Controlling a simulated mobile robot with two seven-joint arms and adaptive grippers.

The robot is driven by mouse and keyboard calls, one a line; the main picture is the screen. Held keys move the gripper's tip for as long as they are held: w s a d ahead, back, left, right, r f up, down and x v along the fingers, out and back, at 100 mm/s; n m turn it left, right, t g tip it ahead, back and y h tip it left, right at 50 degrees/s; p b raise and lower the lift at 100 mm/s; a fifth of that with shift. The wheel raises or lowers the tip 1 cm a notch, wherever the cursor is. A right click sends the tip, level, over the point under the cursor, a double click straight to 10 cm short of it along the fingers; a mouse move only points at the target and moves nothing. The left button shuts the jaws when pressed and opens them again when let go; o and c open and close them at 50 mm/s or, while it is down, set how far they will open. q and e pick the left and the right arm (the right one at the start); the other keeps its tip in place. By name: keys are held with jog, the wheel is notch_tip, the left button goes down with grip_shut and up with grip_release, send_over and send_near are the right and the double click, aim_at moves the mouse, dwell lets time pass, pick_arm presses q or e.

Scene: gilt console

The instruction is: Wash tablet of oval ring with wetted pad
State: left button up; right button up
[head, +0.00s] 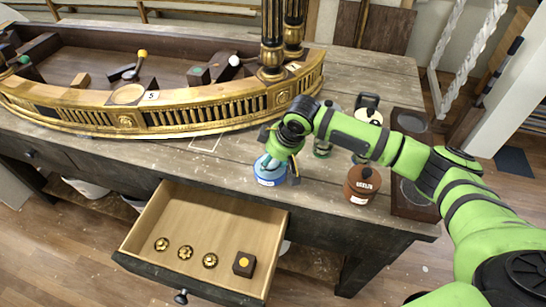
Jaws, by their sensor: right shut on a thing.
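The gilt console (190,122) lies along the back left of the bench, with a pierced gold frieze. The frieze bears small ornaments, one near the left middle (125,121) and one near the right end (283,97); I cannot tell which is the oval ring's tablet. My right gripper (268,163) points down at the top of a blue jar (270,177) at the bench's front edge. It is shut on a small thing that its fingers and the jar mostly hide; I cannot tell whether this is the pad. My left gripper is out of view.
A brown labelled jar (362,185) and a pale dark-topped container (368,112) stand beside my right arm. An open drawer (205,215) juts out in front, holding several gold rosettes and a dark block (244,264). Dark columns rise from the console's right end.

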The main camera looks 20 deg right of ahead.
jog(key=shift+s+f+p, duration=0.1)
jog(key=shift+f+p, duration=0.05)
jog(key=shift+p, duration=0.15)
dwell(1.2)
notch_tip(320, 180, up, 7)
jog(key=p, duration=0.8)
jog(key=shift+r, duration=0.2)
jog(key=shift+f, duration=0.1)
